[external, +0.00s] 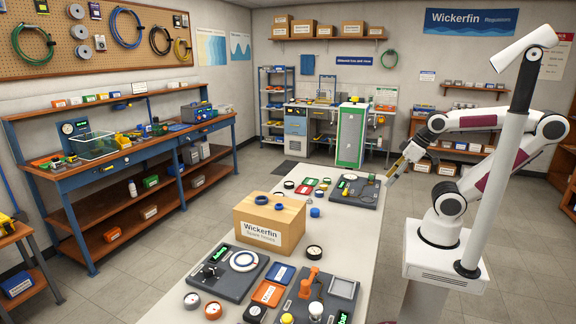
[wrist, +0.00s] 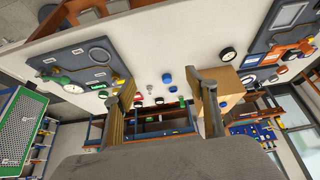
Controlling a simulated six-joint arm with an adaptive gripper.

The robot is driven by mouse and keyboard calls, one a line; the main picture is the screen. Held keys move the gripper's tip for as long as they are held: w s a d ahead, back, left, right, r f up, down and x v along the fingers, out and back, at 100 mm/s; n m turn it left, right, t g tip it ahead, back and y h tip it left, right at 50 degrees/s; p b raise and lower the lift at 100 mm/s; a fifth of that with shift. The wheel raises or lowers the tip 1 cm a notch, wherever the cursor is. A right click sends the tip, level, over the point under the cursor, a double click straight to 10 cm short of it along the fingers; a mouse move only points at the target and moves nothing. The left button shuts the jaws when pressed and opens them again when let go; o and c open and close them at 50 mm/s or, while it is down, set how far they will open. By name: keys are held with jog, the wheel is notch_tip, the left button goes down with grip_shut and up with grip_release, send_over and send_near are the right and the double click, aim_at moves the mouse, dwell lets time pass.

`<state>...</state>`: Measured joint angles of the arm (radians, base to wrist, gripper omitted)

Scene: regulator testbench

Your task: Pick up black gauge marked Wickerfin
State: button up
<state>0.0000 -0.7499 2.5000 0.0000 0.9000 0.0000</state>
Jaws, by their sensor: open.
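A black gauge with a white face (external: 314,252) lies on the long white table (external: 345,237), right of the cardboard box; in the wrist view it appears (wrist: 227,56) near the right finger. Another dark-rimmed gauge (external: 289,184) lies farther back, and a black-rimmed one (external: 255,313) is at the front edge of the picture. The lettering on the gauges is too small to read, so I cannot tell which is marked Wickerfin.
The Wickerfin box (external: 269,230) stands mid-table with blue rings on top. Dark panels with fittings lie at the back (external: 355,190), front left (external: 228,275) and front right (external: 315,295). Red and white gauges (external: 193,301) are at front left.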

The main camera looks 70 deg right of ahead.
jog(key=shift+o, duration=0.4)
jog(key=w+d+r+n+t+h, duration=0.1)
jog(key=w+d+n+t, duration=0.1)
jog(key=w+d+n, duration=0.65)
jog(key=w+d+r+n+t+h, duration=0.15)
jog(key=w+n, duration=0.35)
jog(key=w, duration=0.9)
jog(key=w+d+n+t, duration=0.2)
jog(key=w+d+n, duration=0.3)
jog(key=w, duration=0.7)
jog(key=w+a+f+n+t+y, duration=0.1)
jog(key=w+f+n+y, duration=0.5)
jog(key=w+f+n, duration=0.9)
jog(key=n+y, duration=0.3)
jog(key=n, duration=0.4)
send_near(280, 194)
jog(key=shift+w+a+r+h, duration=0.1)
jog(key=shift+w+r+h, duration=0.05)
jog(key=shift+w, duration=0.4)
jog(key=shift+w+a+r+h, duration=0.1)
jog(key=shift+w+r, duration=0.1)
jog(key=shift+w, duration=0.35)
jog(key=shift+s+a+f+n+y, duration=0.2)
jog(key=shift+f+n+y, duration=0.2)
jog(key=shift+f+n, duration=0.3)
jog(key=shift+x, duration=1.25)
